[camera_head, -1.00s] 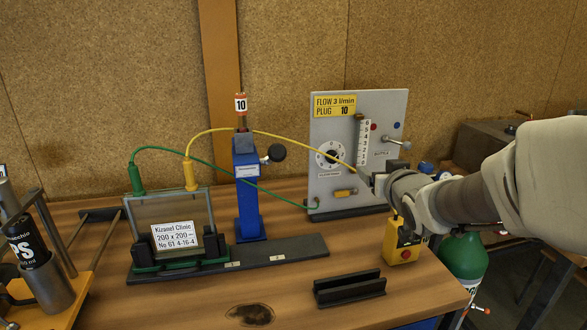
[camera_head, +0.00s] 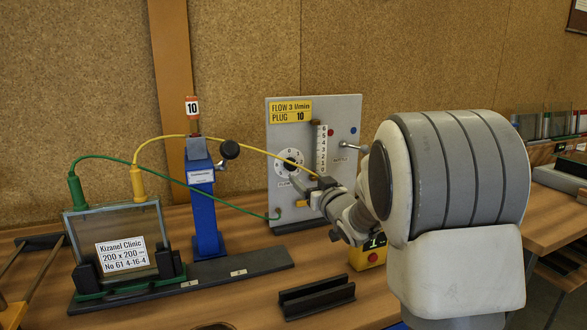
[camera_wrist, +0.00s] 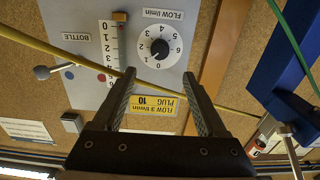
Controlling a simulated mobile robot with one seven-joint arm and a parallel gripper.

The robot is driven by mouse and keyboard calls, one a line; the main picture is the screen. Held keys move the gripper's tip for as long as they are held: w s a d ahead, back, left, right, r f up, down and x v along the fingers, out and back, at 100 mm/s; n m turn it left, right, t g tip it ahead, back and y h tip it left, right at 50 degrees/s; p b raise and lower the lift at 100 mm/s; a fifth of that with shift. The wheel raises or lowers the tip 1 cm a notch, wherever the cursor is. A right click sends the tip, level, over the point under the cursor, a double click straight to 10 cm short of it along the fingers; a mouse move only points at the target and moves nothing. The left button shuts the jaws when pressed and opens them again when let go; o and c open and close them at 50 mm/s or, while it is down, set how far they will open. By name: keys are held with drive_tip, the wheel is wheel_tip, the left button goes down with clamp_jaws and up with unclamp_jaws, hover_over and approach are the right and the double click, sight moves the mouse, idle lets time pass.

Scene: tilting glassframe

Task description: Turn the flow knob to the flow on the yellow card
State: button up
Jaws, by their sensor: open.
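The flow knob is a black round knob (camera_wrist: 159,48) on a white dial numbered up to 6, on a grey panel (camera_head: 340,108). The dial (camera_head: 281,157) also shows in the head view. In the wrist view, which is upside down, I cannot clearly tell where its pointer stands. The yellow card (camera_head: 290,110) at the panel's top left reads "FLOW 3 l/min, PLUG 10"; it also shows in the wrist view (camera_wrist: 154,103). My gripper (camera_wrist: 159,75) is open and empty, its fingers pointing at the dial, apart from the knob.
A yellow hose (camera_head: 250,146) runs across the panel beside my fingers. A vertical flow scale (camera_head: 321,150) and a lever (camera_head: 355,146) are right of the dial. A blue post (camera_head: 206,215) with a black knob stands left. A yellow box (camera_head: 367,255) stands below my arm.

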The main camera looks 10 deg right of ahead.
sight(292, 165)
drive_tip(key=w, duration=0.3)
drive_tip(key=w+a, duration=0.1)
drive_tip(key=w, duration=0.3)
drive_tip(key=w+a, duration=0.1)
drive_tip(key=w, duration=0.2)
drive_tip(key=shift+w, duration=0.15)
drive_tip(key=shift+c, duration=0.2)
clamp_jaws()
